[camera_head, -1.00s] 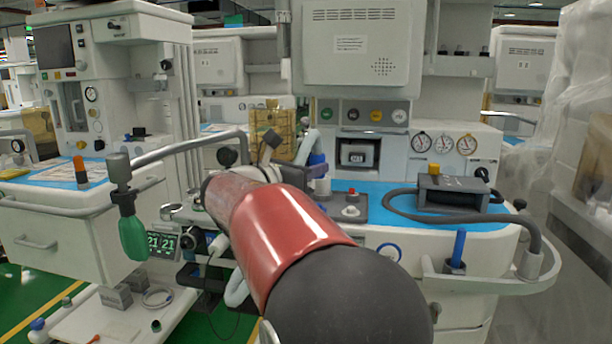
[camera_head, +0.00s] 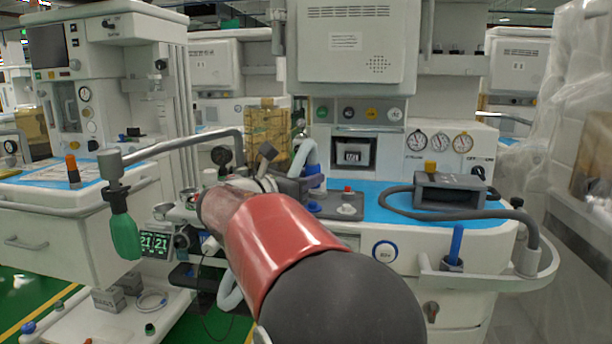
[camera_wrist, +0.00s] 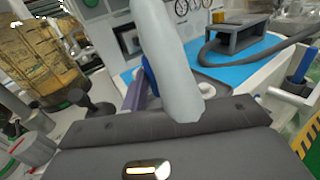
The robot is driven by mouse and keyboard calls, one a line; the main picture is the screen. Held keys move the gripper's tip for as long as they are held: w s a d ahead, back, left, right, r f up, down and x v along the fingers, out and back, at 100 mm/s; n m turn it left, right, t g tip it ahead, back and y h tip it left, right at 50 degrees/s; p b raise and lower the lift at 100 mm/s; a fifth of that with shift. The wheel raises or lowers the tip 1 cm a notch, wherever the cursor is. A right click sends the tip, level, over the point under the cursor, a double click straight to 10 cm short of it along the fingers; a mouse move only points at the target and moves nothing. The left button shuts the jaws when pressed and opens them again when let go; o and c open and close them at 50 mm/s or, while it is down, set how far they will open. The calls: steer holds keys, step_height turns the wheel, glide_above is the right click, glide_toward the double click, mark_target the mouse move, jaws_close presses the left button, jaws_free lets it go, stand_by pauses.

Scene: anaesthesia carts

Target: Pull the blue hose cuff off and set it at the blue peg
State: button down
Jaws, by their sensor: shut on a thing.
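The blue hose cuff (camera_head: 316,184) is at the end of a pale hose (camera_head: 310,153), beside the dark fingers of my gripper (camera_head: 292,185). In the wrist view a blue part of the cuff (camera_wrist: 150,76) shows behind the pale hose (camera_wrist: 172,62). My gripper (camera_wrist: 165,138) is shut on the cuff; its fingers hide most of the grip. Whether the cuff still touches its port is hidden. The blue peg (camera_head: 456,244) stands upright in a grey holder on the right rail of the cart, well right of my gripper. It also shows in the wrist view (camera_wrist: 304,65).
A grey stand (camera_head: 450,192) with a dark hose sits on the blue worktop (camera_head: 377,212). A small tray (camera_head: 336,206) lies right of my gripper. A curved rail arm carries a green bag (camera_head: 124,236) at left. A blue ring sign (camera_head: 385,251) is on the cart front.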

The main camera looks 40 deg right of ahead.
steer(key=shift+f+b, duration=0.7)
steer(key=shift+f, duration=0.7)
steer(key=shift+f, duration=1)
stand_by(1.1)
steer(key=c, duration=1)
jaws_free()
steer(key=a, duration=0.5)
steer(key=s+a, duration=0.1)
steer(key=a, duration=0.1)
steer(key=shift+s+a+b, duration=0.1)
steer(key=shift+a+b, duration=0.2)
steer(key=shift+a, duration=0.05)
